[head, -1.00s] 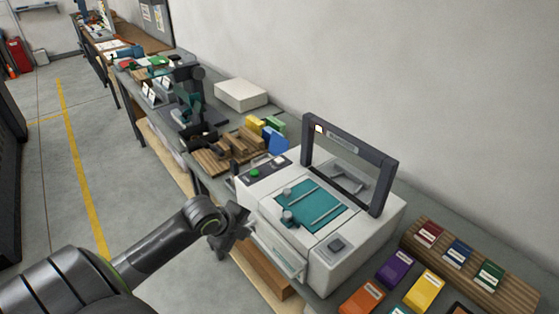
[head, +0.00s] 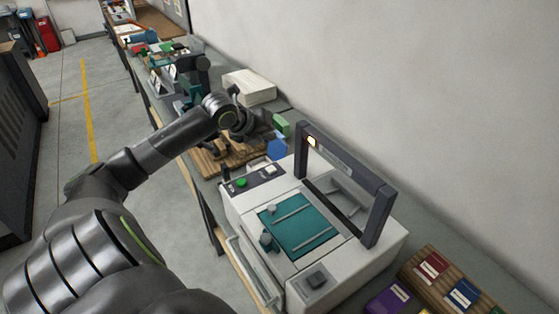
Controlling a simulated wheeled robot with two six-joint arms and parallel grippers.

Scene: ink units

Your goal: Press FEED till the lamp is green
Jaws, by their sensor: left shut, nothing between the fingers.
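The white machine (head: 345,272) stands on the bench with its dark frame raised over a teal bed (head: 303,226). A small lamp (head: 312,141) on the frame's upper left glows pale amber, not green. The control panel (head: 256,181) at the machine's left rear has a green button (head: 241,183) and a pale button (head: 270,170). I cannot read which is FEED. My left gripper (head: 264,134) is shut and empty, above the wooden rack beyond the panel and apart from the buttons. My own wrist partly hides its fingers. My right gripper is out of view.
A wooden rack (head: 216,163), a blue block (head: 277,150) and a green block (head: 281,125) lie behind the machine. A white box (head: 250,86) sits farther back. The wall bounds the right side.

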